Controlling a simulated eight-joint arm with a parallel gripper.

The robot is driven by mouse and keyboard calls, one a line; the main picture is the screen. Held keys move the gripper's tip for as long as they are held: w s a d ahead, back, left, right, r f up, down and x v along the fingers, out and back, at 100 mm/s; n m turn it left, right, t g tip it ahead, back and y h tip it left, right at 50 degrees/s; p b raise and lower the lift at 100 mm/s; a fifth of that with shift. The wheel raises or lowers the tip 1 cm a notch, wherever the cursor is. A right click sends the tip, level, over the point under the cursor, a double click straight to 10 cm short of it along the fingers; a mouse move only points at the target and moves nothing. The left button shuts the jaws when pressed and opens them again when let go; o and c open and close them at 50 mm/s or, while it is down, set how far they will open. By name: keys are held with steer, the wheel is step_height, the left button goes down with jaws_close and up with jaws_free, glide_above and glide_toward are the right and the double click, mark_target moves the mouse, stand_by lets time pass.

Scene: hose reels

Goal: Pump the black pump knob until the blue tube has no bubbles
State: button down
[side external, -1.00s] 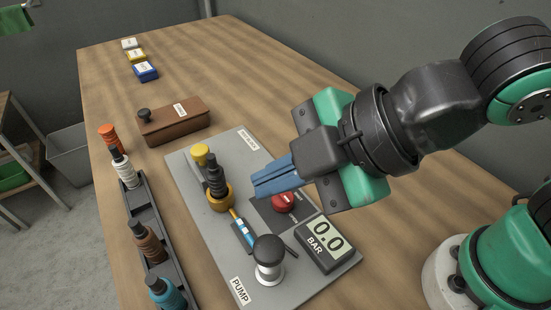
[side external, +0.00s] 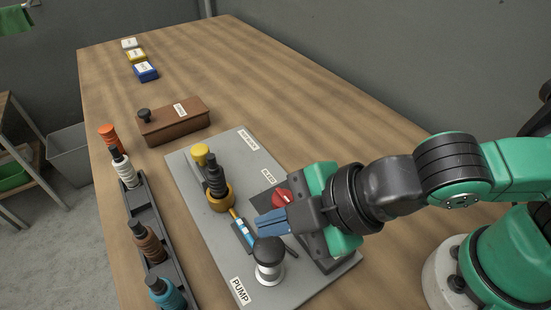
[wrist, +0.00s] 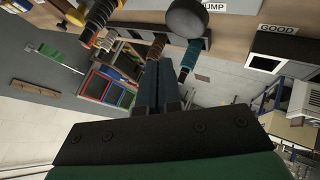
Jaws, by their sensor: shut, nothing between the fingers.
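The black pump knob (side external: 269,250) stands upright on its pale stem at the near end of the grey panel, by the PUMP label (side external: 239,291). It also shows at the top of the wrist view (wrist: 187,18). My gripper (side external: 259,226) has its blue fingers together and empty, just behind the knob in the side view and apparently not gripping it. In the wrist view the fingers (wrist: 159,68) point just below the knob. The blue tube (side external: 239,229) lies left of the fingers with pale patches along it; whether these are bubbles is too small to tell.
A red knob (side external: 283,197) sits beside my gripper, which now hides the gauge. A brass ring holding a dark fitting (side external: 216,181) and a yellow knob (side external: 200,153) stand farther up. A rack (side external: 159,237) of bottle-like fittings runs along the left edge.

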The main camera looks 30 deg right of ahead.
mark_target(271, 246)
steer(key=shift+f, duration=0.9)
steer(key=shift+f, duration=0.15)
stand_by(1.4)
steer(key=shift+f, duration=0.3)
steer(key=shift+f, duration=1.25)
stand_by(1.1)
steer(key=shift+r, duration=1.7)
steer(key=shift+r, duration=2.5)
